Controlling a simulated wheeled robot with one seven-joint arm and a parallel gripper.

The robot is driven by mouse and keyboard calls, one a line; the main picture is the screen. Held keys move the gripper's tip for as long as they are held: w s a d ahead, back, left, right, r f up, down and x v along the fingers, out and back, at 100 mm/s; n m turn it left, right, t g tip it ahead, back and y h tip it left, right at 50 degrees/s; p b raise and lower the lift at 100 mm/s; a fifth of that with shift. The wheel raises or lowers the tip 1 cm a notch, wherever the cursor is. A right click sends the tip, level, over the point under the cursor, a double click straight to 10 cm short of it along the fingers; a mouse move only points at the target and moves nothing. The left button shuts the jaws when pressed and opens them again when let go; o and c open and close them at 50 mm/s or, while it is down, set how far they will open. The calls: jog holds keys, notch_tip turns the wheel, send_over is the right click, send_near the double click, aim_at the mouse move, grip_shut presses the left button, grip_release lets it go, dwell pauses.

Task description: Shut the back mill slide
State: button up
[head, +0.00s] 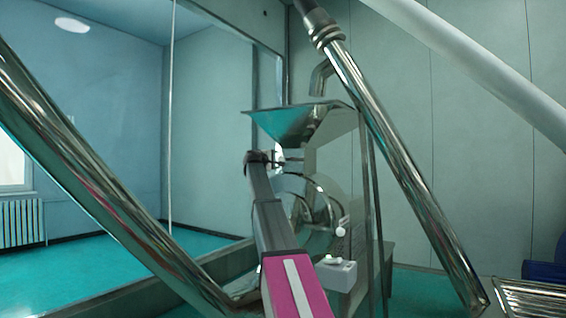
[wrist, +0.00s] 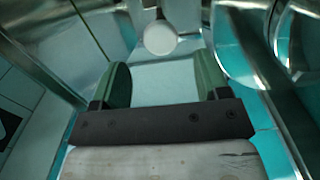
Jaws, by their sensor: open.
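The back mill is a steel machine with a funnel hopper (head: 300,122) on top, in the middle of the head view. A small slide handle (head: 292,160) sticks out below the hopper, close to the end of my arm. In the wrist view, a pale round knob (wrist: 160,38), apparently the end of this handle, lies just beyond my fingertips and roughly between them. My gripper (wrist: 162,66) is open, with two green fingers apart and nothing between them. In the head view my gripper (head: 272,160) is small and dark. How far the slide stands out is not clear.
A round mill housing (head: 318,215) sits below the hopper, with a small grey box (head: 336,274) in front. A thick steel pipe (head: 395,160) slants down on the right, and another (head: 90,190) crosses the left. A glass partition (head: 215,120) stands behind on the left.

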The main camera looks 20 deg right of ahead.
aim_at(283, 160)
jog(key=x, duration=0.8)
jog(key=shift+w+d, duration=0.15)
jog(key=shift+w, duration=0.05)
jog(key=shift+c, duration=0.3)
jog(key=c, duration=1.2)
jog(key=shift+x, duration=1.25)
jog(key=o, duration=1.3)
jog(key=shift+c, duration=0.2)
jog(key=shift+s, duration=0.1)
jog(key=v, duration=1)
jog(key=shift+s+a, duration=0.2)
jog(key=shift+a, duration=0.1)
